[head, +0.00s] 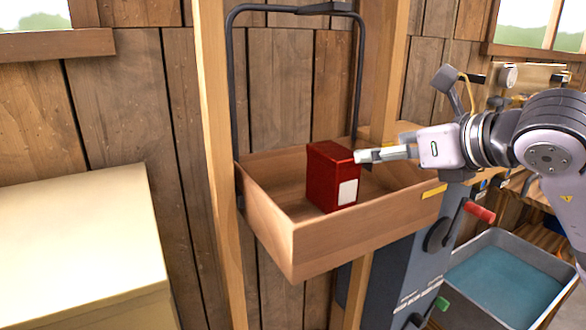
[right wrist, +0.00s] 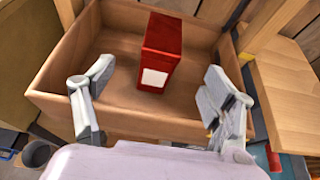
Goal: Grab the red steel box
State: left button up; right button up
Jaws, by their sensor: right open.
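The red steel box (head: 333,178) stands upright in a wooden tray with a black metal handle frame. It has a white label on its front. My right gripper (head: 362,156) comes in from the right at the box's upper right edge in the head view. In the right wrist view the red box (right wrist: 161,52) stands ahead of the gripper (right wrist: 150,106), between its two spread fingers and beyond their tips. The gripper is open and holds nothing. My left gripper is not in view.
The wooden tray (head: 268,222) has raised walls around the box. A wooden post (head: 213,120) rises at its left. A cream cabinet (head: 75,235) stands at the left. A red-handled lever (head: 479,212) and a grey basin (head: 505,283) are below right.

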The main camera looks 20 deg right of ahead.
aim_at(345, 154)
jog(key=p+x, duration=0.1)
jog(key=x, duration=0.2)
jog(key=p+x, duration=0.2)
jog(key=x, duration=0.2)
jog(key=d+p+x, duration=0.1)
jog(key=x, duration=0.2)
jog(key=shift+w+p, duration=0.35)
jog(key=shift+p, duration=0.05)
jog(key=shift+w+a+f+p, duration=0.1)
jog(key=shift+w+f+p, duration=0.15)
jog(key=shift+w+p, duration=0.2)
jog(key=p+x, duration=0.2)
jog(key=x, duration=0.1)
jog(key=p+x, duration=0.1)
jog(key=shift+w+a+f, duration=0.1)
jog(key=shift+a+f, duration=0.05)
jog(key=shift+a, duration=0.2)
jog(key=shift+w+f, duration=0.15)
jog(key=shift+f, duration=0.05)
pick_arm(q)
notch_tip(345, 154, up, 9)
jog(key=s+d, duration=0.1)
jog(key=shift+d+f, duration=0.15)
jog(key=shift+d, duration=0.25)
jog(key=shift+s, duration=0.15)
pick_arm(e)
jog(key=shift+c, duration=0.4)
